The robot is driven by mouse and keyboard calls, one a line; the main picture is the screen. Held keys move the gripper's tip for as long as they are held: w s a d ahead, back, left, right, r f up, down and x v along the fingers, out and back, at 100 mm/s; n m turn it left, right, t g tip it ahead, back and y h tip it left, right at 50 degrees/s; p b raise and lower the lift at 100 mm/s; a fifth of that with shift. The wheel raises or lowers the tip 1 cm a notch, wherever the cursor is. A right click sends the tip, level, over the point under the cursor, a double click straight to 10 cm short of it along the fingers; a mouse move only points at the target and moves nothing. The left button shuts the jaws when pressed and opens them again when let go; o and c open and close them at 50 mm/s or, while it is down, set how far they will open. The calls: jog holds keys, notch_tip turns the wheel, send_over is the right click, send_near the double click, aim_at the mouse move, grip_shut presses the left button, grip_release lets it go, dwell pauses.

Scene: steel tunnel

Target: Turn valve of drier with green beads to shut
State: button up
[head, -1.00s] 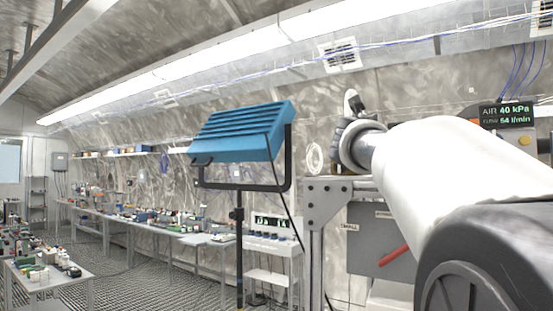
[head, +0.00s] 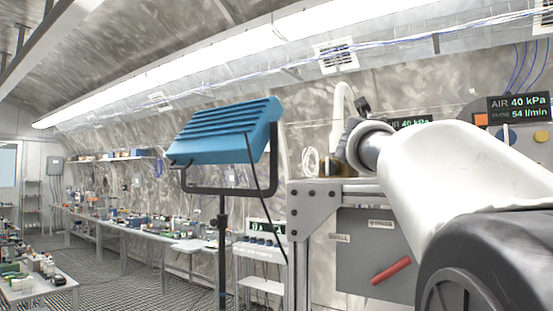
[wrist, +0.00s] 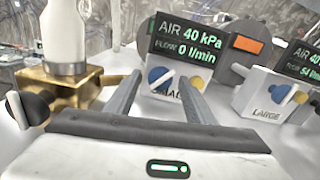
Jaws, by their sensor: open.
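My gripper (wrist: 160,82) is open in the wrist view, its two grey fingers apart with nothing between them. A brass block (wrist: 72,92) with a white upright tube (wrist: 64,35) and a black-knobbed lever (wrist: 38,104) is at left. No green beads are seen, so I cannot tell which drier this is. In the head view my arm hides the gripper.
A box marked LARGE (wrist: 268,98) stands at right in the wrist view. In the head view, a blue lamp (head: 226,130) on a black stand is left of my arm. A grey panel (head: 350,245) with a red handle (head: 391,270) sits below the arm.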

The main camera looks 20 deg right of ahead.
jog(key=shift+d, duration=0.1)
jog(key=c, duration=1.1)
jog(key=shift+o, duration=0.2)
jog(key=m+b, duration=0.1)
jog(key=m, duration=0.2)
jog(key=shift+m+b, duration=0.35)
jog(key=shift+m, duration=1.15)
